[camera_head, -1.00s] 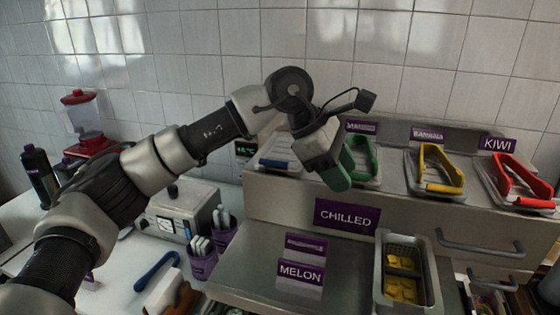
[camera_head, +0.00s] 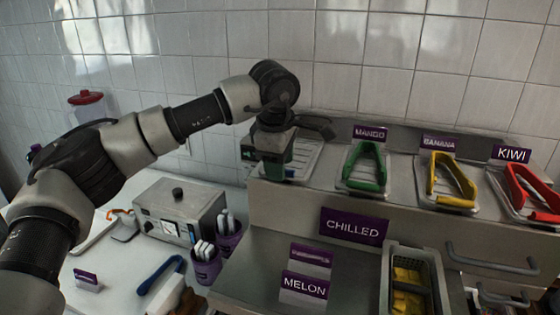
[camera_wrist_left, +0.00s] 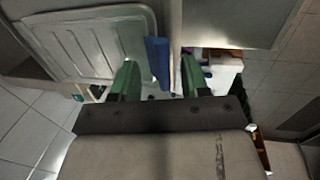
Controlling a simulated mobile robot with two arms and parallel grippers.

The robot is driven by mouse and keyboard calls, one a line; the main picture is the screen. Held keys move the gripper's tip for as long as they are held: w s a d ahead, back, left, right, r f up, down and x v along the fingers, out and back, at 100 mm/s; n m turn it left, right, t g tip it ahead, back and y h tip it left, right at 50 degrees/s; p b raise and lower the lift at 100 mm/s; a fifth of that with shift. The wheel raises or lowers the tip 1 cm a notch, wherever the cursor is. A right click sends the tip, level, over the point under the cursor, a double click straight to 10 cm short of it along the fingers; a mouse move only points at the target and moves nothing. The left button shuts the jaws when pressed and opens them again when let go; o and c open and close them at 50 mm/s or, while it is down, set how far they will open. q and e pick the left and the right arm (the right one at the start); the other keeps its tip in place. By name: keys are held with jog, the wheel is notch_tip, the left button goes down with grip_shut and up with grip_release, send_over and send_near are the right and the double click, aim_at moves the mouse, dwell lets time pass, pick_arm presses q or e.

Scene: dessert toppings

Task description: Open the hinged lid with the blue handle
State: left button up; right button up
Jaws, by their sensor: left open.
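The hinged lid (camera_head: 304,158) is a pale ribbed metal panel at the left end of the raised steel counter, lying closed. It fills the upper left of the left wrist view (camera_wrist_left: 85,45). Its blue handle (camera_wrist_left: 158,58) is a bar along the lid's edge; in the head view it is mostly hidden by my gripper. My left gripper (camera_head: 271,176) points down over the lid's front. In the left wrist view its green fingers (camera_wrist_left: 158,80) are open, with the handle showing between them; I cannot tell whether they touch it. My right gripper is not in view.
Lids with green (camera_head: 367,168), yellow (camera_head: 452,182) and red (camera_head: 535,190) handles stand to the right. A metal box (camera_head: 180,208) and purple cups (camera_head: 206,266) are left of the counter. The lower steel shelf holds a MELON sign (camera_head: 304,287) and a tray (camera_head: 432,262).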

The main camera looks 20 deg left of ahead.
pick_arm(q)
jog(key=shift+f, duration=0.55)
jog(key=shift+w, duration=0.1)
grip_shut()
